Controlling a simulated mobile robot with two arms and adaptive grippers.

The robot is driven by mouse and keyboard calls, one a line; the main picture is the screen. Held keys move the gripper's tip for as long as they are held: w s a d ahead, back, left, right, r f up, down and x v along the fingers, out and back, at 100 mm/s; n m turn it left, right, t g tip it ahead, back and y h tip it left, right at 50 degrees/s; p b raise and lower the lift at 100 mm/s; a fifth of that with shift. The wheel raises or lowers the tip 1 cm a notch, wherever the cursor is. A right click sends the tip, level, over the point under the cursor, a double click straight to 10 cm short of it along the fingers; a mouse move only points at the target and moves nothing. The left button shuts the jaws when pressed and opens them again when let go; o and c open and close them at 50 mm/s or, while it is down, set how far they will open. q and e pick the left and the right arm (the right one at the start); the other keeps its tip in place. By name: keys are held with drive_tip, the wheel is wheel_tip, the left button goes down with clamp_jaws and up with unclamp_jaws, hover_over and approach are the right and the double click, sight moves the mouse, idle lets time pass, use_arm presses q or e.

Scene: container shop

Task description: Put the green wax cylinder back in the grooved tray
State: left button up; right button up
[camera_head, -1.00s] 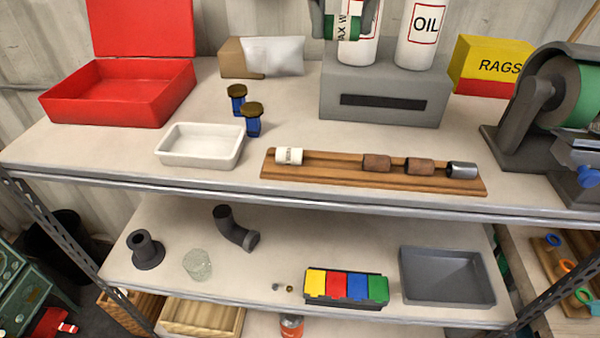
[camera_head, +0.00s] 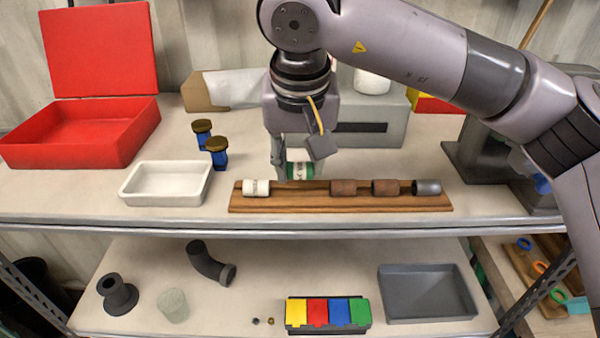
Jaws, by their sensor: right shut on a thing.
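The grooved tray (camera_head: 300,206) is a long wooden board on the upper shelf. A white cylinder (camera_head: 257,188), two brown cylinders (camera_head: 344,189) and a dark metal cylinder (camera_head: 427,188) lie along its groove, with a gap after the white one. My right gripper (camera_head: 296,168) points down at that gap, shut on the green wax cylinder (camera_head: 301,170), which has a pale band. The cylinder shows just above the tray's back edge in the picture; I cannot tell whether it touches the tray. The gripper and wrist hide part of it. My left gripper is not in view.
A white dish (camera_head: 166,203) stands left of the tray, with two blue brass-topped pieces (camera_head: 218,160) behind it. An open red box (camera_head: 80,148) is at the far left. A grey box (camera_head: 395,110) stands behind the tray. The shelf's front edge is close to the tray.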

sight(300, 172)
wheel_tip(300, 172, down, 3)
drive_tip(key=shift+f, duration=0.35)
drive_tip(key=o, duration=1)
drive_tip(key=shift+r, duration=0.1)
drive_tip(key=shift+r, duration=0.2)
drive_tip(key=shift+s+r, duration=0.1)
drive_tip(key=shift+r, duration=0.15)
drive_tip(key=b+v, duration=0.2)
drive_tip(key=v, duration=0.9)
drive_tip(key=shift+s+r, duration=0.15)
drive_tip(key=shift+r, duration=0.05)
